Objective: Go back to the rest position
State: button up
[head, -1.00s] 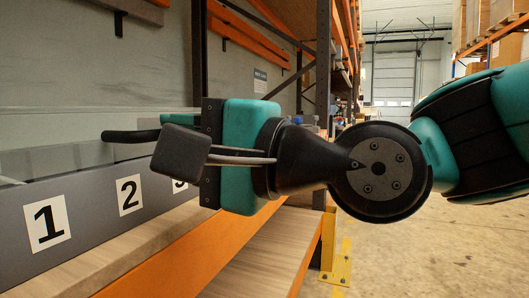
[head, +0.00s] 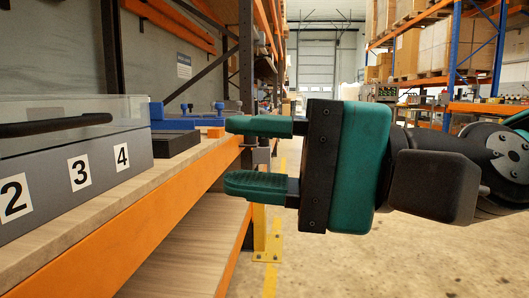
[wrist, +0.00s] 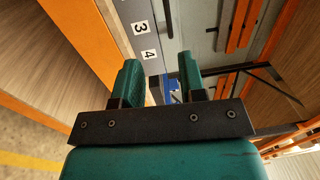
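My gripper (head: 262,156) is in the middle of the head view, with its two green fingers pointing left. The fingers are apart with nothing between them, so it is open and empty. It hangs in the air in front of the orange shelf edge, to the right of the numbered grey box (head: 40,200). In the wrist view my gripper (wrist: 159,80) also shows both fingers apart, with the box labels 3 and 4 beyond them.
The box has a clear lid and a black handle (head: 55,125) and stands on a wooden shelf (head: 120,205) with an orange beam (head: 150,228). Blue fixtures (head: 180,122) sit behind it. A yellow post guard (head: 267,240) stands on the floor. The floor at right is open.

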jog(key=shift+s+d, duration=0.1)
jog(key=shift+d, duration=0.35)
jog(key=shift+f, duration=0.1)
jog(key=s+d+f+n+g+h+p, duration=0.15)
jog(key=d+f+n+h, duration=0.25)
jog(key=d+f+h, duration=0.45)
jog(key=s+d+f+n+g+h, duration=0.15)
jog(key=d+f+n+h, duration=0.4)
jog(key=f, duration=0.55)
notch_tip(320, 180, up, 36)
jog(key=p, duration=3.5)
jog(key=shift+f+m+p, duration=0.2)
jog(key=shift+m+p, duration=0.15)
jog(key=shift+m, duration=0.1)
